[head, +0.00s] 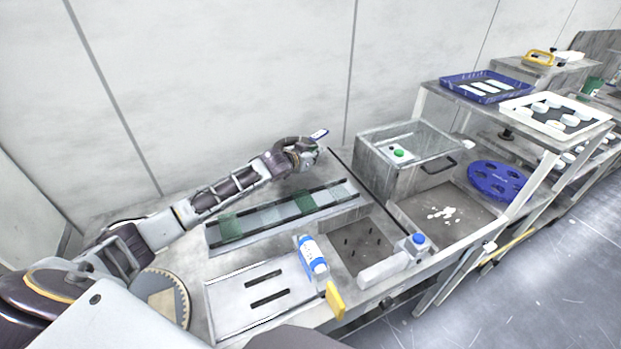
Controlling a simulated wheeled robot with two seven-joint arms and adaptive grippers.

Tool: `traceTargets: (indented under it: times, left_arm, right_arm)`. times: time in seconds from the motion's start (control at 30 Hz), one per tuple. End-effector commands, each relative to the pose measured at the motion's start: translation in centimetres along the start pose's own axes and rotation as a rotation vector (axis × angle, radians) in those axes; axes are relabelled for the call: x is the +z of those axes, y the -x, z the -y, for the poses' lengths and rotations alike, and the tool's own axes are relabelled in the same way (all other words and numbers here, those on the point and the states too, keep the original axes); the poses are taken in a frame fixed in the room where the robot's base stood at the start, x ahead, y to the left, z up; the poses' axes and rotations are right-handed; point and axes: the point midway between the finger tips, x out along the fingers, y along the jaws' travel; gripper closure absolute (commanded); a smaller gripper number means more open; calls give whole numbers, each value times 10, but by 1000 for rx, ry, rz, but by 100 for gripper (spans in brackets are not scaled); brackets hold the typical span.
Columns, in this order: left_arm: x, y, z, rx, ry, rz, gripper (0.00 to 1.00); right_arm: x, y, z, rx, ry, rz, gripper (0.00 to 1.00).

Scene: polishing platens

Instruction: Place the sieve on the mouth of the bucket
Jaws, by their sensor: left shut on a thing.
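My left arm reaches in from the left, and my left gripper (307,157) is over the back edge of the bench, beyond the strip conveyor. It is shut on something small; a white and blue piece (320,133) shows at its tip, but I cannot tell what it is. I cannot make out a sieve for certain. No bucket shows clearly; a small green container (593,86) stands far off at the right, too small to identify. My right gripper is not in view.
A dark strip with green pads (262,214) crosses the bench. A blue-white bottle (312,257) and a yellow piece (335,300) are in front. A clear-walled box (377,160) stands right of the gripper. A toothed disc (182,290) lies at left. Blue and white trays are on the right shelf.

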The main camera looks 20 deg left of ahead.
Motion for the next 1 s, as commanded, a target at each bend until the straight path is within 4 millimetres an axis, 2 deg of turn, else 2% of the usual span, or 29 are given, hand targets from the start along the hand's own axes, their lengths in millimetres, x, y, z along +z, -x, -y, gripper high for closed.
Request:
traceTargets:
  times: [0.2, 0.67, 1.0]
  left_arm:
    - [23, -10, -2, 0, -1, -3, 100]
    - [29, -12, -3, 0, -1, -3, 100]
    - [58, -24, -6, 1, -1, -1, 100]
  right_arm:
    - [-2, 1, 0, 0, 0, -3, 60]
    - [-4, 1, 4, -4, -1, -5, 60]
    - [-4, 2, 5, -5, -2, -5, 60]
